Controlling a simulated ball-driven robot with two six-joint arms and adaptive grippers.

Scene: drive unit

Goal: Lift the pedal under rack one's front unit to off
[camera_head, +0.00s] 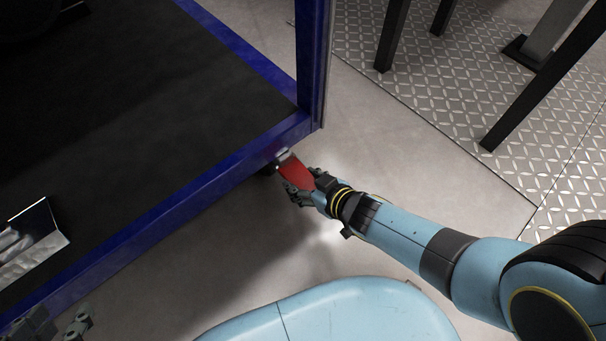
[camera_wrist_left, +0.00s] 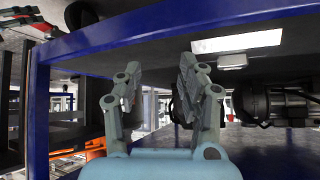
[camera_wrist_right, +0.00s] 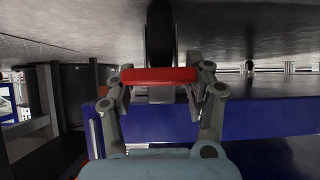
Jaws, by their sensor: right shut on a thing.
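The red pedal (camera_head: 294,174) sticks out from under the blue-framed rack (camera_head: 215,182) near its front corner. My right gripper (camera_head: 300,188) is at the pedal, with its fingers on both sides of it. In the right wrist view, the red pedal (camera_wrist_right: 158,75) spans between the fingers of my right gripper (camera_wrist_right: 157,92), shut on it. A dark caster wheel (camera_wrist_right: 160,32) shows behind the pedal. My left gripper (camera_head: 60,326) is at the lower left by the rack's edge. In the left wrist view, my left gripper (camera_wrist_left: 158,82) is open and empty.
The rack's blue post (camera_head: 312,65) rises at the corner beside my right gripper. Bare floor (camera_head: 225,255) lies in front of the rack. Dark legs (camera_head: 530,85) stand on patterned metal plate at the upper right. A motor-like unit (camera_wrist_left: 275,103) shows in the left wrist view.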

